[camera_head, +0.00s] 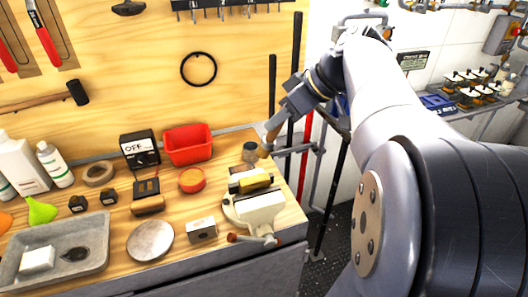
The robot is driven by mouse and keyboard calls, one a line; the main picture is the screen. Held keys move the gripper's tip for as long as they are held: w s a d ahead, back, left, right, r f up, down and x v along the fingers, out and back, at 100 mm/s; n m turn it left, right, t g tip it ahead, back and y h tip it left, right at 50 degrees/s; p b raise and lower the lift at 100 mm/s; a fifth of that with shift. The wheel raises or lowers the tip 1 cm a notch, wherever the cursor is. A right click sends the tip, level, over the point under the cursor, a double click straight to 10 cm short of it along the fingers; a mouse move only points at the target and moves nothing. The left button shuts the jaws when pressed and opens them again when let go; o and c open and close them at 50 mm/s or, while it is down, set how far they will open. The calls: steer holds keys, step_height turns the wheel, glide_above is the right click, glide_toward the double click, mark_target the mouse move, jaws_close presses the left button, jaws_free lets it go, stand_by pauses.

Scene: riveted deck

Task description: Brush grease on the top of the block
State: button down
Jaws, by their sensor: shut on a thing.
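My gripper (283,112) is at the right end of the bench and is shut on a brush (272,132) with a brown handle. The brush hangs tilted, its tip down and to the left. The tip appears above and a little behind a brass-coloured block (257,182) in a pale vise (258,208). I cannot tell the exact gap between tip and block, or whether there is grease on either. A round red tin (192,180) with an orange-brown top or content sits left of the vise; I cannot tell if it holds the grease.
A red bin (188,144), a black box marked OFF (140,149), a metal disc (150,240) and a grey tray (92,262) are farther left. Upright rods stand behind my gripper.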

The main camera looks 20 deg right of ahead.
steer(key=shift+w+a+r+y+p, duration=0.15)
steer(key=shift+w+r+y+p, duration=0.15)
steer(key=shift+r+p, duration=0.25)
steer(key=shift+w+a+r+t+y+p, duration=0.3)
steer(key=shift+w+r+t+y+p, duration=0.3)
steer(key=shift+p, duration=0.6)
steer(key=shift+t+y, duration=0.3)
steer(key=shift+y, duration=0.1)
steer(key=f+b, duration=0.1)
steer(key=f, duration=0.1)
steer(key=w+f, duration=0.1)
steer(key=f, duration=0.2)
steer(key=shift+w+a+b, duration=0.1)
steer(key=shift+a+b, duration=0.05)
steer(key=shift+b, duration=0.25)
